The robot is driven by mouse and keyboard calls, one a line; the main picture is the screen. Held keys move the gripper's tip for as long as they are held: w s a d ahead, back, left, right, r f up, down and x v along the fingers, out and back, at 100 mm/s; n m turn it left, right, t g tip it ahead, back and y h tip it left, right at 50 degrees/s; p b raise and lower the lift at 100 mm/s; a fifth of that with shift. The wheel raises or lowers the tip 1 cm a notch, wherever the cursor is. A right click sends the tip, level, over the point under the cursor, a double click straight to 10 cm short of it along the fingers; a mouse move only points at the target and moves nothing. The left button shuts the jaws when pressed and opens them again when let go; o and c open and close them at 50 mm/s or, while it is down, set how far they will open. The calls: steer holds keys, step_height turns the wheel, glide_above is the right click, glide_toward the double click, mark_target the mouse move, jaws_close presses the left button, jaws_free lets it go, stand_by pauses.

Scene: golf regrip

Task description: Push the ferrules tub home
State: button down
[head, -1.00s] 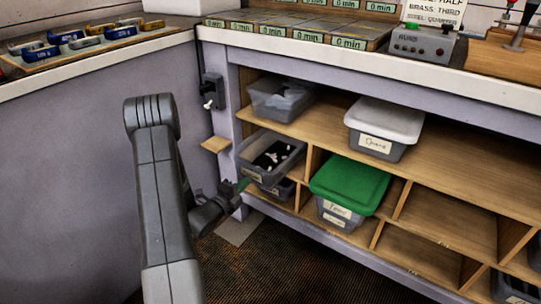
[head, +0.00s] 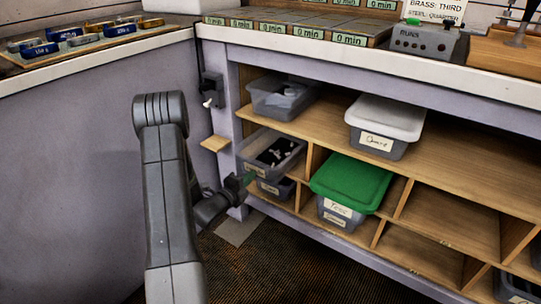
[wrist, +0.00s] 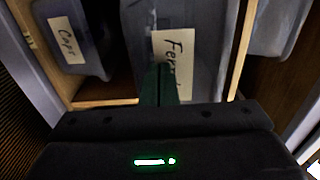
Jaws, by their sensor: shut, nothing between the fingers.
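The ferrules tub (head: 284,168) is a clear grey open tub with black and white bits inside. It sits in the left bay of the middle shelf, its front near the shelf edge. In the wrist view the ferrules tub (wrist: 205,45) fills the middle, with a partly hidden "Ferr" label. My gripper (head: 248,179) is shut and empty at the tub's front. Its green fingertips (wrist: 160,72) meet the front beside the label and seem to touch it.
The caps tub (wrist: 70,40) sits in the bay below; it also shows in the head view (head: 277,190). A green-lidded tub (head: 351,184) stands to the right past a divider. Another grey tub (head: 281,100) stands on the shelf above. A small wooden ledge (head: 215,143) juts out at left.

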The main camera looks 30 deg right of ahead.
mark_target(267, 162)
steer(key=shift+b+x, duration=0.95)
steer(key=shift+x, duration=4.7)
steer(key=v, duration=1)
steer(key=shift+x, duration=4.35)
steer(key=shift+a, duration=0.1)
steer(key=shift+w+d, duration=0.15)
steer(key=shift+d, duration=0.3)
steer(key=v, duration=0.7)
steer(key=shift+a+r+p, duration=0.1)
steer(key=shift+a+p, duration=0.05)
steer(key=shift+p, duration=0.25)
steer(key=shift+s+a, duration=0.25)
steer(key=shift+a, duration=0.3)
